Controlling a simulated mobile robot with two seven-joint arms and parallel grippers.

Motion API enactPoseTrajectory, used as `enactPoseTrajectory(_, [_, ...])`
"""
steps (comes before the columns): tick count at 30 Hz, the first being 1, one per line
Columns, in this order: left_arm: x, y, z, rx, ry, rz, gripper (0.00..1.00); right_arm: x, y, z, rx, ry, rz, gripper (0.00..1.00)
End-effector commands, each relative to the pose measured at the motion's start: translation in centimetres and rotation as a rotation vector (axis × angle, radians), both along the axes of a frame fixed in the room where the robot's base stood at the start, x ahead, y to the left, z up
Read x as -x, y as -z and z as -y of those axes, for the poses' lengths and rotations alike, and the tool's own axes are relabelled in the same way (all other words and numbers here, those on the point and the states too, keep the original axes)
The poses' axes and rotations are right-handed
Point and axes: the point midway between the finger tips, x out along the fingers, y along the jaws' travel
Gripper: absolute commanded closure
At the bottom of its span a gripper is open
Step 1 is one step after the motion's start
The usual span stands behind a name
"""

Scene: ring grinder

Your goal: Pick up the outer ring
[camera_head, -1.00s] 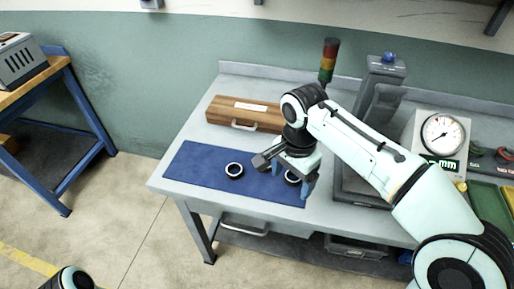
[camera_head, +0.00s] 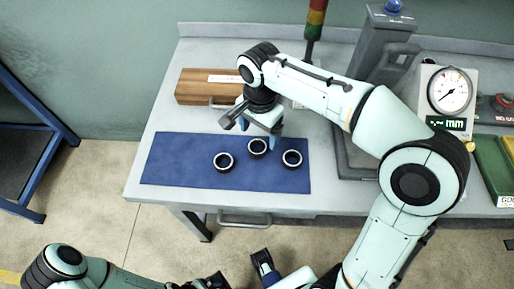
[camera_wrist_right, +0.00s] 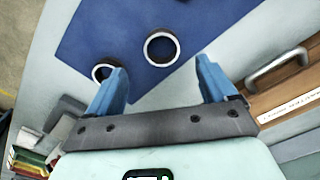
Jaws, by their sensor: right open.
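Three dark rings with pale rims lie on a blue mat (camera_head: 180,170): a left ring (camera_head: 224,161), a middle ring (camera_head: 257,146) and a right ring (camera_head: 292,158). I cannot tell which is the outer ring. In the right wrist view, one ring (camera_wrist_right: 161,47) shows beyond the gap between the blue fingers (camera_wrist_right: 161,66). A second ring (camera_wrist_right: 103,71) is partly hidden by the left finger. My left gripper (camera_head: 265,268) shows only partly at the bottom edge.
A wooden case (camera_head: 195,87) with a handle stands behind the mat, near my right gripper. To the right are a grey gauge stand (camera_head: 381,60), a dial display (camera_head: 449,92) and a green tray (camera_head: 492,165). The mat's left part is clear.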

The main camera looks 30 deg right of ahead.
Motion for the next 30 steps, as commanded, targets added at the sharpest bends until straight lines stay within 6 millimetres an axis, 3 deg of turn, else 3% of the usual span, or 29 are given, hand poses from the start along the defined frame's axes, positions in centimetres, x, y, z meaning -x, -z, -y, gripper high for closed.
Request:
enactPoseTrajectory(5, [-0.1,0.2,0.0,0.000,0.000,0.004,0.00,0.0,1.2,0.0,0.000,0.001,-0.001,0.15])
enactPoseTrajectory(15, [-0.4,0.9,0.0,-0.002,-0.003,0.016,0.00,0.0,5.7,-0.4,0.000,0.001,-0.001,0.15])
enactPoseTrajectory(23, [-0.4,0.9,0.0,-0.003,-0.003,0.018,0.00,0.0,6.0,-0.4,0.000,0.001,0.001,0.15])
enactPoseTrajectory(24, [-0.4,0.9,0.0,-0.003,-0.003,0.018,0.00,0.0,6.0,-0.4,0.000,0.001,0.001,0.18])
enactPoseTrajectory(30, [-0.4,0.9,0.0,-0.002,-0.003,0.017,0.00,0.0,6.0,-0.4,0.000,0.001,0.001,0.79])
